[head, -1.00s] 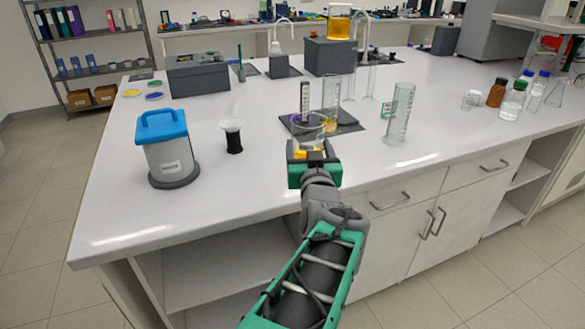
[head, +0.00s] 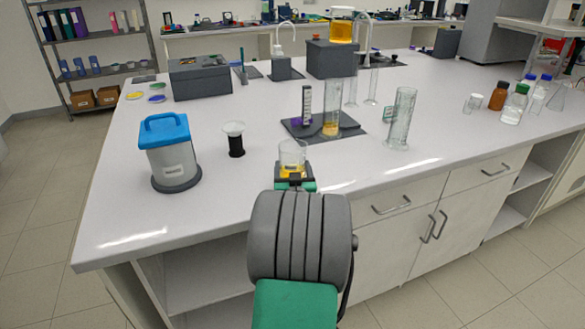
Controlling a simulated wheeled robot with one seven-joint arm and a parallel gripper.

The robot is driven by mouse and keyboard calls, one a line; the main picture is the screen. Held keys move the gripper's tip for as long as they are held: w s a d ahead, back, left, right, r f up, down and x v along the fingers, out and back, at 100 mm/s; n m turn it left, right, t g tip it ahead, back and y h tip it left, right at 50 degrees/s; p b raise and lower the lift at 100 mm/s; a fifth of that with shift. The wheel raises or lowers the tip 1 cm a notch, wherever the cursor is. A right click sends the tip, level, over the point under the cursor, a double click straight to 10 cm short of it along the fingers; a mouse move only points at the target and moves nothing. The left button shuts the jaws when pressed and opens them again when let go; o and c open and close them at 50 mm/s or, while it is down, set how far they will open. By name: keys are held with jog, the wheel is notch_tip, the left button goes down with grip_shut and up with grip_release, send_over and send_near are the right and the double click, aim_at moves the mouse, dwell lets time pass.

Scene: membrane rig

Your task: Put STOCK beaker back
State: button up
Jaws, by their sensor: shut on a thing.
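A clear glass beaker (head: 292,153) is upright at the near part of the bench, with yellow showing at its base. My gripper (head: 295,178) is shut on it from the near side; the fingers are small and partly hidden by my arm. No STOCK label can be read on the beaker. I cannot tell whether its base touches the bench. A dark mat (head: 299,130) lies just beyond it, bearing a glass cylinder with amber liquid (head: 332,118) and a small upright scale (head: 307,102).
A blue-lidded canister (head: 169,155) and a black stand with a white funnel top (head: 235,142) are on the left. A tall empty cylinder (head: 401,120) stands on the right. An amber-filled vessel (head: 341,27) stands above a dark box (head: 330,60).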

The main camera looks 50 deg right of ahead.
jog(key=o, duration=1.8)
jog(key=shift+c, duration=0.2)
jog(key=shift+r, duration=0.25)
jog(key=b+v, duration=0.1)
jog(key=v, duration=1.1)
jog(key=shift+f, duration=0.2)
